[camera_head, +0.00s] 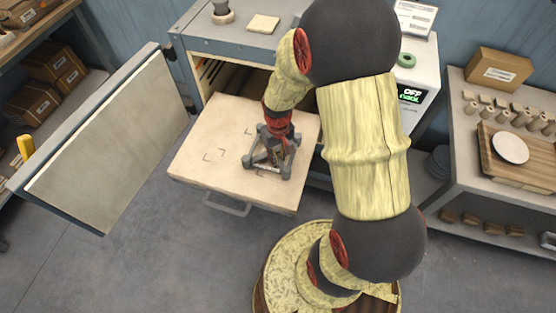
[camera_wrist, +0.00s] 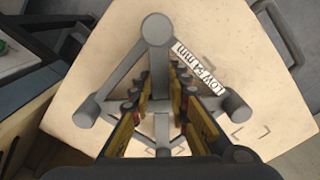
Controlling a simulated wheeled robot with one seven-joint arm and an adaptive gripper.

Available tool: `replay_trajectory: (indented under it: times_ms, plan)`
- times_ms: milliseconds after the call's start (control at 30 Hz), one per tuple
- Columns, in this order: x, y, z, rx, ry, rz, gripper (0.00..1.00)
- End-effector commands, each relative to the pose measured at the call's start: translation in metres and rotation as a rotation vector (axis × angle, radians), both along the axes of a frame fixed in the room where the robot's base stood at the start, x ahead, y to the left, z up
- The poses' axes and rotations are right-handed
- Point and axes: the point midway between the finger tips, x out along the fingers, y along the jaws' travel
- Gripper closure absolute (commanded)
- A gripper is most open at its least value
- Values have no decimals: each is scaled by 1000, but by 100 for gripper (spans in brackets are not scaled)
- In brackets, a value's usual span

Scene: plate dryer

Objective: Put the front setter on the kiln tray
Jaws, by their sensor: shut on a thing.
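The grey three-armed setter (camera_head: 250,161) is over the pale kiln tray (camera_head: 205,125), toward its right side. I cannot tell whether the setter's feet touch the tray. Corner marks show on the tray at the left and near the setter. The gripper hides part of the setter.
The tray is pulled out of the kiln (camera_head: 230,50), with a handle (camera_head: 229,206) at its front. The kiln door (camera_head: 110,140) stands open at the left. A side bench at the right holds a wooden board with a white plate (camera_head: 510,148). The tray's left part is free.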

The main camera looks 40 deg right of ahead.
Motion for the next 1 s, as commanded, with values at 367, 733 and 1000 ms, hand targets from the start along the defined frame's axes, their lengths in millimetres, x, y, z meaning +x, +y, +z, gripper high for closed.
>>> replay_trajectory:
  times_ms: [367, 733, 1000]
  plan:
    - [1, -1, -15, 0, -2, 0, 100]
    - [0, 0, -17, 0, 0, 0, 68]
    - [0, 0, -18, 0, 0, 0, 64]
